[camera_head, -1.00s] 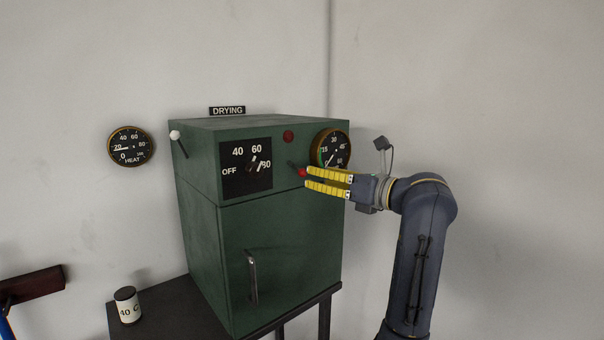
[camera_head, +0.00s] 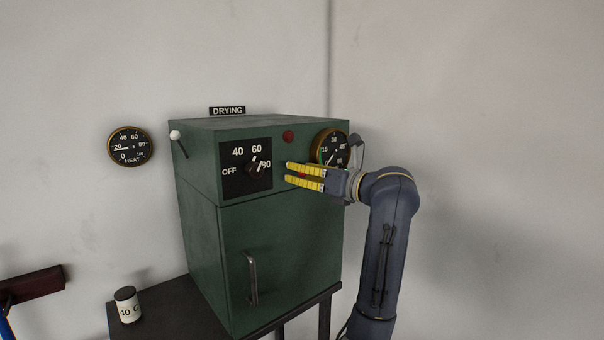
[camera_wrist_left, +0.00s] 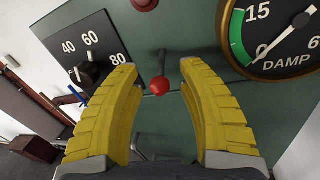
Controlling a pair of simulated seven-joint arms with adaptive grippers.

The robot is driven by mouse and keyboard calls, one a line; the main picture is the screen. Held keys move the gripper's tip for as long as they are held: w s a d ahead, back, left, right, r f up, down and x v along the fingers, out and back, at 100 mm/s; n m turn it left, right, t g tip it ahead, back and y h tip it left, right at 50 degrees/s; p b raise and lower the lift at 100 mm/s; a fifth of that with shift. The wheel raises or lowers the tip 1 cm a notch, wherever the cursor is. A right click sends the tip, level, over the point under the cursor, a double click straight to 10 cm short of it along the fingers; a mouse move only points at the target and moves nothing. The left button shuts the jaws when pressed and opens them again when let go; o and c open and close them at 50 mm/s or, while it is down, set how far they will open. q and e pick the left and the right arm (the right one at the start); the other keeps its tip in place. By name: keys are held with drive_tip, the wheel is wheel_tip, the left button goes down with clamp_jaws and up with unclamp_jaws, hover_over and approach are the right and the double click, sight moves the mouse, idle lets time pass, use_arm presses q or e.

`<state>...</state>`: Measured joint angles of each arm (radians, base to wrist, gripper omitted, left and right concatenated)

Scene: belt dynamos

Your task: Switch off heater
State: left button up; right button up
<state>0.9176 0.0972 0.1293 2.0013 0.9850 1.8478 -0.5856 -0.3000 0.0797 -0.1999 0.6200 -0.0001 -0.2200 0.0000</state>
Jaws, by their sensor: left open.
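The green heater cabinet (camera_head: 280,235) stands against the wall under a DRYING sign (camera_head: 227,111). Its black dial plate (camera_head: 232,184) reads OFF, 40, 60, 80. The dial knob (camera_head: 257,166) has a white pointer slanting up and right, near 60 and 80; it shows at the left in the wrist view (camera_wrist_left: 88,74). My left gripper (camera_head: 287,173) is open just right of the dial. In the wrist view, its yellow fingers (camera_wrist_left: 158,68) stand on both sides of a red-balled lever (camera_wrist_left: 159,86), with a gap on each side. My right gripper is not seen.
A DAMP gauge (camera_wrist_left: 280,35) sits close to the right finger. A red button or lamp (camera_head: 288,136) is above the gripper. A white-knobbed lever (camera_head: 175,135) is on the cabinet's left side. A HEAT gauge (camera_head: 130,147) hangs on the wall. A can (camera_head: 127,305) stands on the table.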

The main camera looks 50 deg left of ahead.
use_arm(q)
clamp_jaws()
idle(0.4)
drive_tip(key=shift+a+f+y, duration=0.15)
drive_tip(key=shift+f+y, duration=0.3)
drive_tip(key=shift+y, duration=0.45)
drive_tip(key=shift+o, duration=0.7)
unclamp_jaws()
drive_tip(key=v, duration=1.2)
